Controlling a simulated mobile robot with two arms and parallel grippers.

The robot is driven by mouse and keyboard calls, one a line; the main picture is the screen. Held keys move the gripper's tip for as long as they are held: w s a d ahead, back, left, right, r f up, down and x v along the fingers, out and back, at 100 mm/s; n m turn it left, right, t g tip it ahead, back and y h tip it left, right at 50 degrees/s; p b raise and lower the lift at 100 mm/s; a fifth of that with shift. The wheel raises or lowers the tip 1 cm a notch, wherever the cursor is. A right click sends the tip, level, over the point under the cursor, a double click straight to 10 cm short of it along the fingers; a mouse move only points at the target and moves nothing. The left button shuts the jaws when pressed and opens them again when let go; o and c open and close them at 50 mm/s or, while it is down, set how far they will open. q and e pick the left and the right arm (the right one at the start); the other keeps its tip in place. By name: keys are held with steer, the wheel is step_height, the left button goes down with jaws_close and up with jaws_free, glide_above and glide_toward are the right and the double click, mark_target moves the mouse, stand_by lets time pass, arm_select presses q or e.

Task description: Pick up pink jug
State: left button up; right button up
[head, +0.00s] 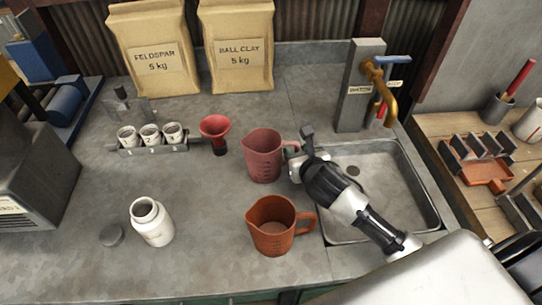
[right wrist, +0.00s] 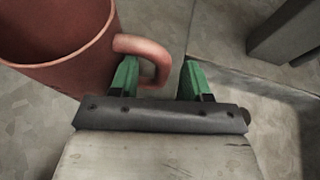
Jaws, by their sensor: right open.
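The pink jug (head: 264,158) stands upright on the grey counter, left of the sink, with its handle toward the right. In the right wrist view the jug (right wrist: 60,50) fills the upper left, its rim open toward the camera. My right gripper (head: 296,158) is open at the handle. In the right wrist view its green fingers (right wrist: 160,78) are apart. The outer part of the handle (right wrist: 150,48) shows between them, the left finger overlapping the handle's loop; contact cannot be told. My left gripper is not in view.
An orange-brown jug (head: 272,238) stands just in front. A red funnel (head: 215,128) and a rack of white cups (head: 152,147) are to the left. A white jar (head: 150,222) stands front left. The sink (head: 400,185) and brass tap (head: 383,85) are right.

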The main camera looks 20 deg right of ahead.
steer(key=shift+w+d+f, duration=0.1)
steer(key=shift+w+f, duration=0.2)
steer(key=shift+w, duration=0.35)
jaws_close()
steer(key=shift+r, duration=0.15)
